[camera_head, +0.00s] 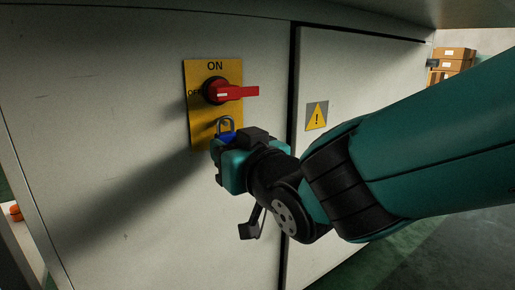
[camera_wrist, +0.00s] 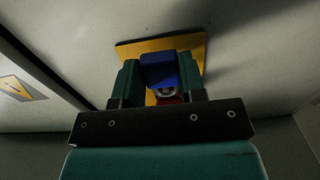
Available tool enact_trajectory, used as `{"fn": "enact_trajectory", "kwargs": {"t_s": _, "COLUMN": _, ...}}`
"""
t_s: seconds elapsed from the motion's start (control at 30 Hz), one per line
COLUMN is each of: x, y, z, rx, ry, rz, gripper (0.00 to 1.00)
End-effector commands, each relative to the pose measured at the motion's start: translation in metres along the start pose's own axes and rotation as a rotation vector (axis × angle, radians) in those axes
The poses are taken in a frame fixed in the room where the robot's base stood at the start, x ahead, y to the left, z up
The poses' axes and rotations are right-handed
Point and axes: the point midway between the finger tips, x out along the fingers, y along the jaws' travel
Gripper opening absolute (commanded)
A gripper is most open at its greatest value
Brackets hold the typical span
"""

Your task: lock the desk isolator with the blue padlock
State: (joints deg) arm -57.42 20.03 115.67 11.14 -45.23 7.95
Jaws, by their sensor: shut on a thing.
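The desk isolator is a yellow plate (camera_head: 198,130) with a red rotary handle (camera_head: 236,92) whose grip points right; ON is printed at the top and OFF at the left. My gripper (camera_head: 230,142) is shut on the blue padlock (camera_head: 228,135), just below the handle and in front of the plate's lower part. The padlock's silver shackle points up. In the wrist view the blue padlock (camera_wrist: 158,70) sits between both fingers, with the yellow plate (camera_wrist: 198,48) behind and some red beyond it. I cannot tell whether the shackle passes through anything.
The plate is on a pale cabinet panel (camera_head: 100,110). A dark gap separates it from the right panel, which carries a yellow warning sign (camera_head: 317,116). Cardboard boxes (camera_head: 455,58) stand far right. The panel left of the plate is clear.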

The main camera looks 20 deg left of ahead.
Motion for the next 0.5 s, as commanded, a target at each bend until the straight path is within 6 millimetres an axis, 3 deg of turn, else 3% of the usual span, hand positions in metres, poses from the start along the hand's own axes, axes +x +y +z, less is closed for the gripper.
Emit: {"fn": "enact_trajectory", "kwargs": {"t_s": 0.5, "x": 0.0059, "y": 0.0002, "z": -0.0007, "rx": 0.0, "ry": 0.0, "rz": 0.0, "gripper": 0.13}}
